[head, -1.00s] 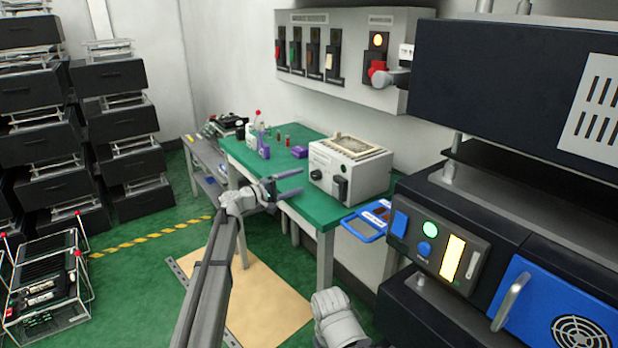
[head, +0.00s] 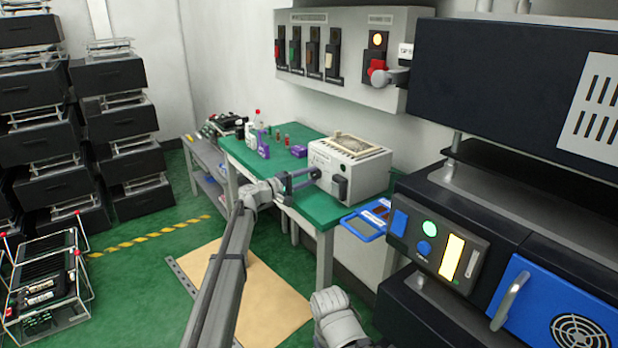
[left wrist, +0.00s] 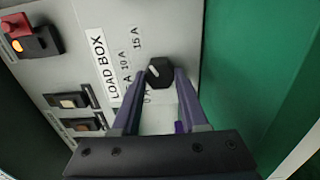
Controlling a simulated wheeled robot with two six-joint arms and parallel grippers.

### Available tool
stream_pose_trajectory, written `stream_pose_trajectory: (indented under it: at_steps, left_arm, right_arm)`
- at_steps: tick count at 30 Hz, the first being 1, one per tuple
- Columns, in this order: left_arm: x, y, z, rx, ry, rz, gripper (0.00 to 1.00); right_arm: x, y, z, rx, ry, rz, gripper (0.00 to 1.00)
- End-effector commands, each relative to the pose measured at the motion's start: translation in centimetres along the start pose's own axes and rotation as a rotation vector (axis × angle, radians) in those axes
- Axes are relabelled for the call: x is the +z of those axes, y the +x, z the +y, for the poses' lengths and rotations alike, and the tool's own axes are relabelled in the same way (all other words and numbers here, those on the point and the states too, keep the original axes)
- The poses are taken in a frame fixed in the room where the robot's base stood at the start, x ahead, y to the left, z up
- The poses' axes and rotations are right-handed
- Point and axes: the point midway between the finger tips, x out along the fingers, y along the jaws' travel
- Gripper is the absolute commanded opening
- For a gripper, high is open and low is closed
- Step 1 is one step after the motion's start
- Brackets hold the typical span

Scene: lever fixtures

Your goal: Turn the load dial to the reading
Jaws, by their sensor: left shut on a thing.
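The load box is a pale box (head: 372,172) on the green bench, with its panel facing my left arm. Its load dial, a black knob (left wrist: 160,73) with a white pointer mark, shows in the left wrist view beside the LOAD BOX label. The current labels (left wrist: 126,67) include 10 A and 15 A. The mark points to the upper left, toward the labels; I cannot tell the exact reading. My left gripper (head: 316,175) is at the panel, its fingers (left wrist: 160,82) shut on the dial's two sides. My right gripper is not in view.
A black lever switch (head: 340,188) is on the box's front near the dial. Small bottles and purple blocks (head: 293,151) stand behind on the green bench (head: 310,210). A blue-framed tray (head: 365,222) lies right. A wall panel (head: 352,90) hangs above.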

Motion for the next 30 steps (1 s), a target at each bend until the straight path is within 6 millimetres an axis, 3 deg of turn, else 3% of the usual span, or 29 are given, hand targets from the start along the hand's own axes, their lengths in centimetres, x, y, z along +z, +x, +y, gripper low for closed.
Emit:
stream_pose_trajectory:
  at_steps: [2,9,20,30]
  left_arm:
    - [0.00,-0.02,-0.02,-0.001,0.000,0.000,0.27]
    - [0.00,-0.03,-0.03,-0.001,0.001,0.000,0.00]
    - [0.01,-0.04,-0.05,-0.001,-0.026,0.000,0.00]
    - [0.02,-0.04,-0.11,-0.002,-0.247,0.000,0.00]
  right_arm:
    - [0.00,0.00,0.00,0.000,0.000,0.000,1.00]
    - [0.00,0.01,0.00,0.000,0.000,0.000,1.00]
    - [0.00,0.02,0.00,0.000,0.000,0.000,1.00]
    - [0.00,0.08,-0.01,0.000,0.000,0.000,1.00]
